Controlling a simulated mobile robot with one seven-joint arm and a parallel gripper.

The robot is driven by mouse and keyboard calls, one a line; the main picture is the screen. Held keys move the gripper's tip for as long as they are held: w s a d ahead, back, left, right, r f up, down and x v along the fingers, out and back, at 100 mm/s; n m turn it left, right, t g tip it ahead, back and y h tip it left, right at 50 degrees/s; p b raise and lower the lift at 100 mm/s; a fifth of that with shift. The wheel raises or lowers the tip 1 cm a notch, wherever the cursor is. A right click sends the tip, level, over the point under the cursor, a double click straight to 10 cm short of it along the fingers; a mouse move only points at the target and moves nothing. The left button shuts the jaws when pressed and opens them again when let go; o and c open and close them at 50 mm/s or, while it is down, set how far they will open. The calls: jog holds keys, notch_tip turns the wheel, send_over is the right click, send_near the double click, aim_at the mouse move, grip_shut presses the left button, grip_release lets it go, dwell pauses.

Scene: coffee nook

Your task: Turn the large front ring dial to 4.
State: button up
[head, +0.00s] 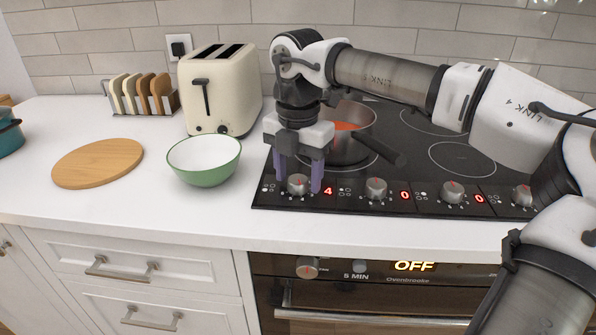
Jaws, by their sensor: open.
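The hob's front strip carries a row of silver dials. The leftmost dial (298,186) has a red pointer mark, and the red display (328,191) beside it reads 4. My gripper (299,182) points down over this dial. Its two purple fingers are apart, one on each side of the dial, and I cannot tell whether they touch it. The second dial (376,188) has a display reading 0, and the third dial (452,191) also shows 0. The fourth dial (522,195) is partly cut off by my arm. The small burner icons are too small to read.
A pan with orange contents (357,120) stands on the black hob behind my gripper, its dark handle (385,152) pointing toward the front. A green bowl (204,172), toaster (222,92) and round board (98,163) are to the left. The oven display below reads OFF (414,266).

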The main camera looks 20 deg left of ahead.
aim_at(298, 180)
jog(key=shift+r, duration=0.1)
notch_tip(298, 180, up, 14)
jog(key=p, duration=0.1)
jog(key=shift+f, duration=0.2)
jog(key=shift+s, duration=0.1)
dwell(0.5)
